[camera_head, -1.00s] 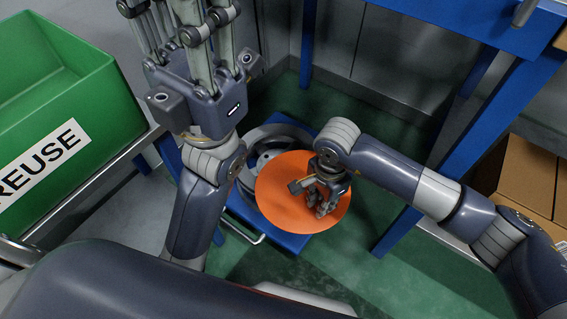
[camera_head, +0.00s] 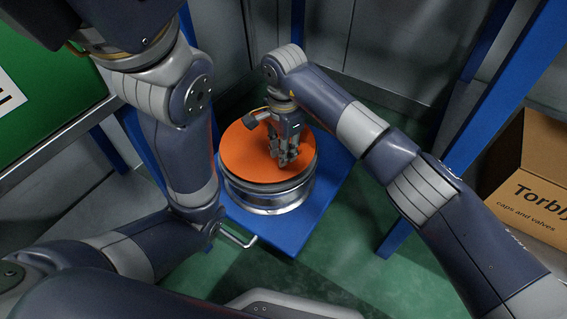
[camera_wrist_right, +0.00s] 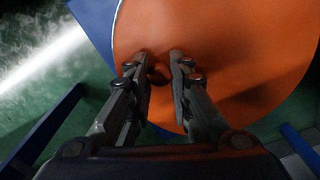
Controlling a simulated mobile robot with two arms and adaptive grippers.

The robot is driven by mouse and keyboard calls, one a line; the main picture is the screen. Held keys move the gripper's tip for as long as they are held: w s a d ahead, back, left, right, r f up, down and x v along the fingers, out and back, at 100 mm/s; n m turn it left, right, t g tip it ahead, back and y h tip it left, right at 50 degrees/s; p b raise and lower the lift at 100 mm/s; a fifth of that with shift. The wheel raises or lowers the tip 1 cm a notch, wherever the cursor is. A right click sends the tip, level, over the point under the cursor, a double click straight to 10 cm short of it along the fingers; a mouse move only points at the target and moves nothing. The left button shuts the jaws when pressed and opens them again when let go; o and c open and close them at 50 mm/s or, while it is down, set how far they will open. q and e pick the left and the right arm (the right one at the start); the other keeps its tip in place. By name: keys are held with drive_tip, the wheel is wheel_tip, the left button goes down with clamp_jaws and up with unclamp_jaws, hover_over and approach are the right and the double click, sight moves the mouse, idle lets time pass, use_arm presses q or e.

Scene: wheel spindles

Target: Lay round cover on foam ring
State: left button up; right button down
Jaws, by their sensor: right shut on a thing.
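The round cover (camera_head: 245,150) is a flat orange disc. In the head view it lies over the top of a silver wheel (camera_head: 275,202). A dark band, perhaps the foam ring (camera_head: 300,180), shows just under its near right edge; the rest of the ring is hidden. I cannot tell whether the cover touches it all round. My right gripper (camera_head: 284,158) points down at the cover, shut on its small knob (camera_wrist_right: 158,76), which shows between the fingertips in the right wrist view (camera_wrist_right: 160,58).
Blue posts (camera_head: 500,110) and a cardboard box (camera_head: 530,165) are at the right. Green floor is open in front.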

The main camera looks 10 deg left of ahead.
wheel_tip(320, 180, down, 3)
drive_tip(key=shift+b, duration=1.15)
drive_tip(key=shift+s+d+f, duration=0.1)
drive_tip(key=shift+f, duration=0.2)
drive_tip(key=c, duration=1.8)
unclamp_jaws()
drive_tip(key=shift+c, duration=0.2)
drive_tip(key=o, duration=0.4)
drive_tip(key=shift+f, duration=0.2)
